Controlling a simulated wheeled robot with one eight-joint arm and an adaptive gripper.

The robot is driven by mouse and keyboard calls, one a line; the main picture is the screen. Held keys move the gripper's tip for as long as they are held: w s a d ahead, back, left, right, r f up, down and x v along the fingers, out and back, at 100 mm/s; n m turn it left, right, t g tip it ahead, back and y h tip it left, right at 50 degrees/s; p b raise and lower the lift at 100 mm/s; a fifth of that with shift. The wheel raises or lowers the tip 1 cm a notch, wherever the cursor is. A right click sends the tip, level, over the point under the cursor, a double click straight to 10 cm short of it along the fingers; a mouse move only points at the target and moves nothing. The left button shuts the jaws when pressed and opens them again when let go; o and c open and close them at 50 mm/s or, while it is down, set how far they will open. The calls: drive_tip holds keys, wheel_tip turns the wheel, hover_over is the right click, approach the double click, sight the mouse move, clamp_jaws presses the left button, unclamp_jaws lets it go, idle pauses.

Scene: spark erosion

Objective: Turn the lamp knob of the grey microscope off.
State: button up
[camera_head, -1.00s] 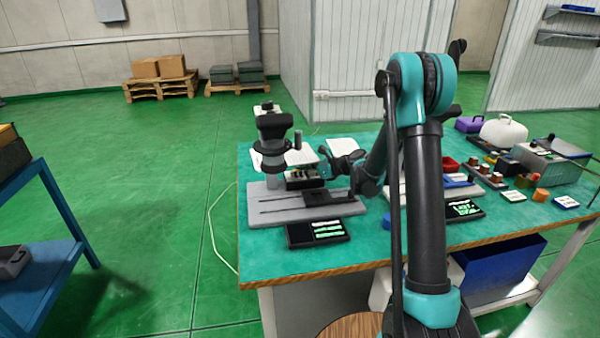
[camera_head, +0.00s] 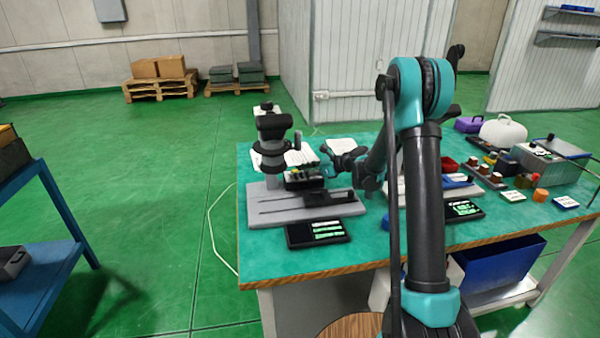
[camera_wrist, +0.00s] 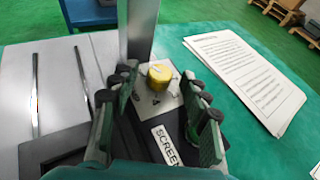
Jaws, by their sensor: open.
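The grey microscope (camera_head: 275,148) stands on a slotted grey base (camera_head: 275,208) at the left of the green-topped bench. My gripper (camera_head: 303,180) is low beside its column, above the base. In the wrist view my gripper (camera_wrist: 160,98) is open, its dark green fingers on either side of a yellow knob (camera_wrist: 158,76). The knob sits on a small pale plate (camera_wrist: 150,104) beside the grey column (camera_wrist: 138,30). Below it is a label reading "SCREEN" (camera_wrist: 165,146). The fingers appear apart from the knob. Which way the knob is set cannot be told.
Printed paper (camera_wrist: 245,72) lies on the bench right of the knob. The bench's front left is clear.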

drive_tip(key=v, duration=1.2)
